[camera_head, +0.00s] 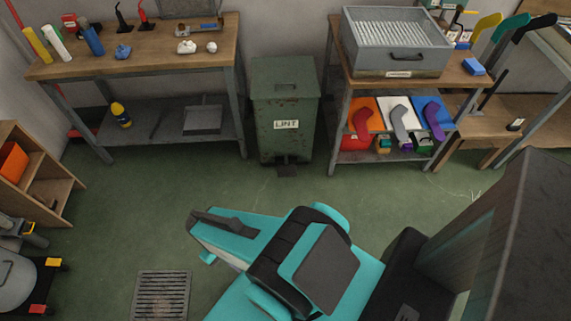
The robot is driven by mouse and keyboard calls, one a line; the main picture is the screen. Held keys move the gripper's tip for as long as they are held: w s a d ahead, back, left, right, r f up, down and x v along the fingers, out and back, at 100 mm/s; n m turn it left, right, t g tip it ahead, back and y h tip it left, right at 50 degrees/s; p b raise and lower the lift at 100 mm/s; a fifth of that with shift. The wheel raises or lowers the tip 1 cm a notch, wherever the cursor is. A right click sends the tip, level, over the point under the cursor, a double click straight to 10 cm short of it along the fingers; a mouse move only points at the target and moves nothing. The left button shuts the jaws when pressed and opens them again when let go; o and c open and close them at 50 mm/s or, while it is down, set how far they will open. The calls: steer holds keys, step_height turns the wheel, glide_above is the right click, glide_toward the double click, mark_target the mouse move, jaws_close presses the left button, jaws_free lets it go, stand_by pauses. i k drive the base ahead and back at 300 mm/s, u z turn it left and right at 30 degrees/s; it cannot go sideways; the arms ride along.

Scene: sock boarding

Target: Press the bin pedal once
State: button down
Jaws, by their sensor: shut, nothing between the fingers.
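The bin (270,146) is dark green, scuffed with rust and labelled "LINT". It stands upright on the floor against the back wall, between two workbenches, and its lid looks closed. The dark pedal (287,171) sticks out at the foot of the bin's front, near the floor. My gripper (198,228) is at the end of my teal arm, in front of the bin, lower and to the left of the pedal in the picture. It is shut and empty, and apart from the bin and pedal. My arm hides part of the floor but not the pedal.
A wooden workbench (150,54) with tools stands left of the bin. A bench with a grey metal box (395,42) and a lower shelf of coloured socks stands right. A floor grate (161,295) lies at front left. The green floor before the bin is clear.

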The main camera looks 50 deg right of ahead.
mark_target(287, 170)
steer(key=u, duration=0.05)
steer(key=i, duration=1)
steer(key=z, duration=0.05)
